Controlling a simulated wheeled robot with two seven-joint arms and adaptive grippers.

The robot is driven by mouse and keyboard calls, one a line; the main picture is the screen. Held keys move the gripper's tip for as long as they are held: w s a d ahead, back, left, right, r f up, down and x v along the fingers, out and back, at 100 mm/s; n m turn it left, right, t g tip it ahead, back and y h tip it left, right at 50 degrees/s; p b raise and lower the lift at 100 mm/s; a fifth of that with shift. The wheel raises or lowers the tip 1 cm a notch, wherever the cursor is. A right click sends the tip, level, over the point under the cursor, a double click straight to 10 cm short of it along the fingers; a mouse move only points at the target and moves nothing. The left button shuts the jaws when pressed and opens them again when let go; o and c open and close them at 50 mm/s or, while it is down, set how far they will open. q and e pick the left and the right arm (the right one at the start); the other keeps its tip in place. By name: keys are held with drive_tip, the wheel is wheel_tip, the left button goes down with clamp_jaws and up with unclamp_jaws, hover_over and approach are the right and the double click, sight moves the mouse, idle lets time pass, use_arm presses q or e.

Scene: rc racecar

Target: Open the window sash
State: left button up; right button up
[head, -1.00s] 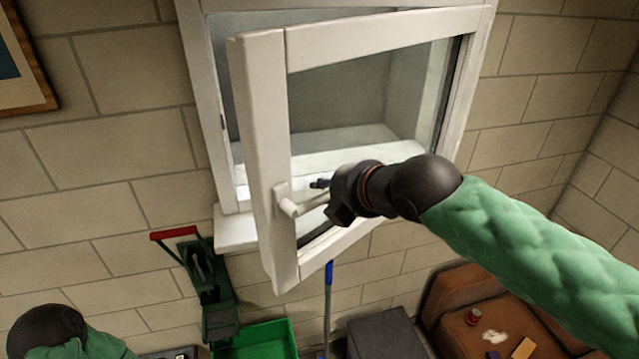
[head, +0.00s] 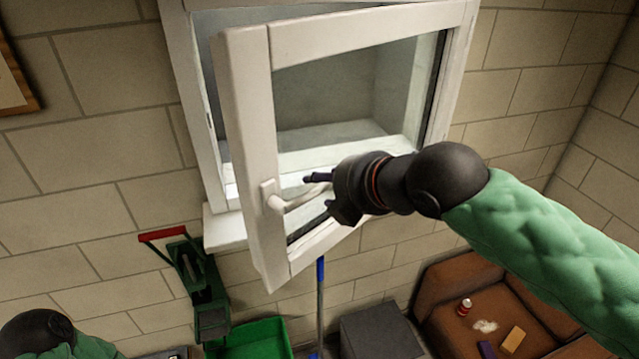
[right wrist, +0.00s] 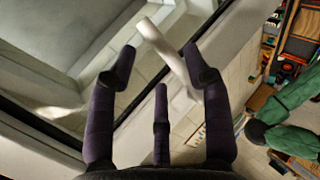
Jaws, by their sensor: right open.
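The window sash (head: 248,150) is a white frame with glass. It stands swung out from the white window frame (head: 190,100) at its left side, with a gap between them. The white handle (head: 296,200) on its left stile points right. My right gripper (head: 322,192) is at the handle's free end, fingers open. In the right wrist view the handle (right wrist: 165,50) lies between the spread fingertips of the right gripper (right wrist: 160,75); I cannot tell whether any finger touches it. The left arm shows only as a dark joint and green sleeve at bottom left; its gripper is out of view.
Below the window are a green tool with a red handle (head: 190,270), a green bin (head: 255,340), a blue-handled pole (head: 320,290) and a grey box (head: 380,332). A brown armchair (head: 465,290) with small items stands right. The sill (head: 224,228) looks clear.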

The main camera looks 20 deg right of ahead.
drive_tip(key=v, duration=0.7)
drive_tip(key=shift+s, duration=0.2)
use_arm(q)
drive_tip(key=shift+s, duration=0.15)
use_arm(e)
drive_tip(key=shift+d, duration=0.1)
